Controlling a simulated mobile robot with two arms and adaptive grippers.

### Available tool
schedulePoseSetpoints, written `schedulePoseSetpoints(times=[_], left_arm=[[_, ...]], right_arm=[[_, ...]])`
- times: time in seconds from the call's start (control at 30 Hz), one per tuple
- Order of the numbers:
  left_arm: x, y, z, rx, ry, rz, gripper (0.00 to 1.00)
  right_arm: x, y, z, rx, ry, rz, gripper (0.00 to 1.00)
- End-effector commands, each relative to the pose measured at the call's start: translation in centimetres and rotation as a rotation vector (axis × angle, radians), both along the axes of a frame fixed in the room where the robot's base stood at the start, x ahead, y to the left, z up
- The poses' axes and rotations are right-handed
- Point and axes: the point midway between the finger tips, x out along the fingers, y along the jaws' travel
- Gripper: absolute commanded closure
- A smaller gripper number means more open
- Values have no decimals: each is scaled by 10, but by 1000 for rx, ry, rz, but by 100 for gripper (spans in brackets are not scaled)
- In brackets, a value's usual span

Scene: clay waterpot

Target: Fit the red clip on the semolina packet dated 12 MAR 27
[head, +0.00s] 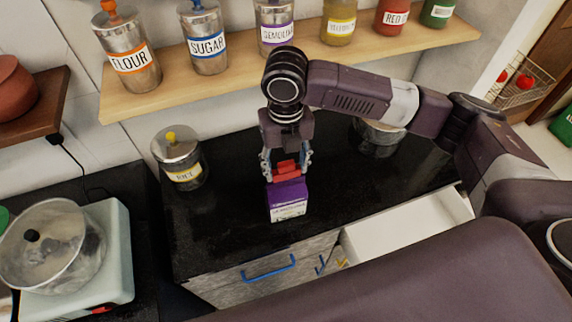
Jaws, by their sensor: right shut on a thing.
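My right gripper (286,160) points down over the black counter and is shut on the red clip (287,168). The clip is between the fingertips, at the top edge of a purple packet (288,193). The packet stands upright on the counter, with a pale band at its lower front. Its print and any date are too small to read. Whether the clip grips the packet's top or only rests against it, I cannot tell. My left gripper is not in view.
A RICE jar (183,172) stands left on the counter (225,225). A metal pot (377,138) is behind my right arm. An open white drawer (410,232) juts out at front right. A shelf (180,88) of labelled jars runs behind.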

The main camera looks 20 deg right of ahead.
Motion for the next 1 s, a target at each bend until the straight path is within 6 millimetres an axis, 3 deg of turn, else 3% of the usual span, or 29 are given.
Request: schedulePoseSetpoints(times=[1.0], left_arm=[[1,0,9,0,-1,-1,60]], right_arm=[[0,1,0,0,0,1,62]])
